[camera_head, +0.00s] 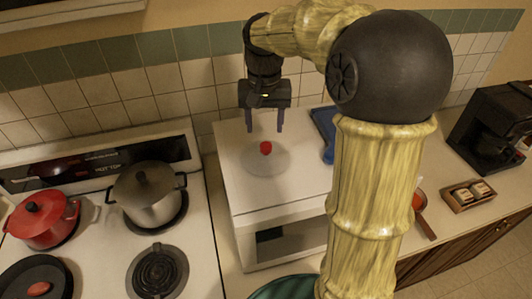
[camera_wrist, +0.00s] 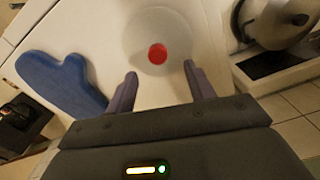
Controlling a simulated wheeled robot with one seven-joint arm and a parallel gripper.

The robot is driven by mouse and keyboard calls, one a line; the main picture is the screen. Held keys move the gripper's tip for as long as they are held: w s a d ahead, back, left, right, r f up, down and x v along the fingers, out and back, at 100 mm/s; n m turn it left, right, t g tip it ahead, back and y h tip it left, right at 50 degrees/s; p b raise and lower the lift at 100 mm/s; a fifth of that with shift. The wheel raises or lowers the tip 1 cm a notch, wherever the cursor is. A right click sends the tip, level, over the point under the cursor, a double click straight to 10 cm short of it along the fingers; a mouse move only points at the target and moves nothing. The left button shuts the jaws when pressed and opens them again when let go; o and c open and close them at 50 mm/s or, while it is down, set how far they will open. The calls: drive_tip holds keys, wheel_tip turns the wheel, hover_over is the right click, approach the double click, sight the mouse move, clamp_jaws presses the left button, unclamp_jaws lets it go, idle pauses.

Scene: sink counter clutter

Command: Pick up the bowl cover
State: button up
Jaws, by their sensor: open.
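The bowl cover (camera_head: 268,160) is a clear, see-through dome with a red knob. It lies on top of a white box-shaped appliance. In the wrist view the bowl cover (camera_wrist: 141,40) is just beyond my fingertips, with its red knob roughly between the lines of the two fingers. My gripper (camera_head: 265,130) is open and empty, pointing down above the cover's back side. In the wrist view my gripper (camera_wrist: 160,70) shows its two fingers spread apart, with nothing between them. The cover's rim is faint and hard to make out.
The white appliance (camera_head: 290,205) stands on the counter. A blue mitt-shaped item (camera_wrist: 62,80) lies beside the cover. A stove holds a steel pot (camera_head: 148,198) and a red pot (camera_head: 42,220) at left. A coffee maker (camera_head: 492,125) and a small wooden box (camera_head: 468,195) stand at right.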

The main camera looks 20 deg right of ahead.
sight(266, 145)
drive_tip(key=shift+f, duration=0.4)
drive_tip(key=shift+s+d+f+p, duration=0.15)
drive_tip(key=shift+f+p, duration=0.95)
drive_tip(key=shift+f, duration=1.5)
clamp_jaws()
drive_tip(key=shift+r, duration=0.15)
